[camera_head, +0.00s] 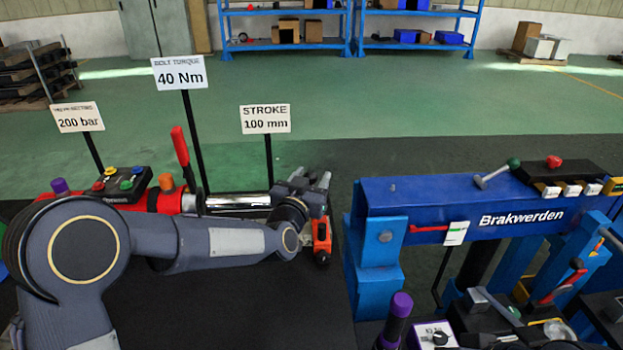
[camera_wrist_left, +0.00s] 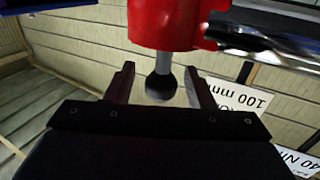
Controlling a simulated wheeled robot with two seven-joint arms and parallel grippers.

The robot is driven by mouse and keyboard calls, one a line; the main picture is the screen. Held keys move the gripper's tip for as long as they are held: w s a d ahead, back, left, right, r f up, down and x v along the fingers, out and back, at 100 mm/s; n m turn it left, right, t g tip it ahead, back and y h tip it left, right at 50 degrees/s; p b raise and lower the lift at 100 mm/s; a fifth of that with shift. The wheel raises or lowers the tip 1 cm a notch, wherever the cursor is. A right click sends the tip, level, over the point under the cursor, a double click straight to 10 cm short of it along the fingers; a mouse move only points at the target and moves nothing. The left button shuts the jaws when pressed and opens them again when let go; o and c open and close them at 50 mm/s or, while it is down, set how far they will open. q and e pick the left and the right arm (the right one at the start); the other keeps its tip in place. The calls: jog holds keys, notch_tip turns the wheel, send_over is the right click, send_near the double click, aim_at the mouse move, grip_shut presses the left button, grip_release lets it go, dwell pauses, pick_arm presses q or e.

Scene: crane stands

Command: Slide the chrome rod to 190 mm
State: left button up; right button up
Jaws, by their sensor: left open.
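The chrome rod (camera_head: 238,200) comes out of a red cylinder body (camera_head: 120,190) and runs right, its far end hidden behind my left gripper (camera_head: 311,180). The rod also shows in the left wrist view (camera_wrist_left: 285,48), beside a red block (camera_wrist_left: 165,25). A grey stem with a black ball (camera_wrist_left: 160,86) comes out of that block. The open fingers of my left gripper (camera_wrist_left: 160,90) stand on either side of the ball, with gaps showing. The stroke sign (camera_head: 265,118) reads 100 mm. My right gripper is not in view.
An orange-red part (camera_head: 321,236) sits just below my gripper. A sign reading 40 Nm (camera_head: 180,72) and one reading 200 bar (camera_head: 78,117) stand left. A red lever (camera_head: 180,147) rises behind my arm. A blue stand (camera_head: 440,205) with levers fills the right.

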pick_arm(q)
jog(key=b+v, duration=0.1)
jog(key=v, duration=0.6)
jog(key=shift+s, duration=0.35)
jog(key=shift+a, duration=0.1)
jog(key=s+a+r+n+g+y+p, duration=0.1)
jog(key=s+a+r+g+p, duration=0.15)
jog(key=s+a, duration=0.45)
jog(key=s+a+r+n+g+p, duration=0.1)
jog(key=s+a+r+g+p, duration=0.2)
jog(key=a, duration=0.5)
jog(key=s+a+f+n+g+y+p, duration=0.1)
jog(key=s+a+f+n+g+p, duration=0.1)
jog(key=s, duration=0.9)
jog(key=s+a+f+n+g+y+p, duration=0.1)
jog(key=s+a, duration=0.4)
jog(key=s, duration=0.5)
jog(key=shift+s+f+n+g+p, duration=0.35)
jog(key=shift+f+n+g+p, duration=0.35)
jog(key=shift+g, duration=0.55)
jog(key=shift+f, duration=0.1)
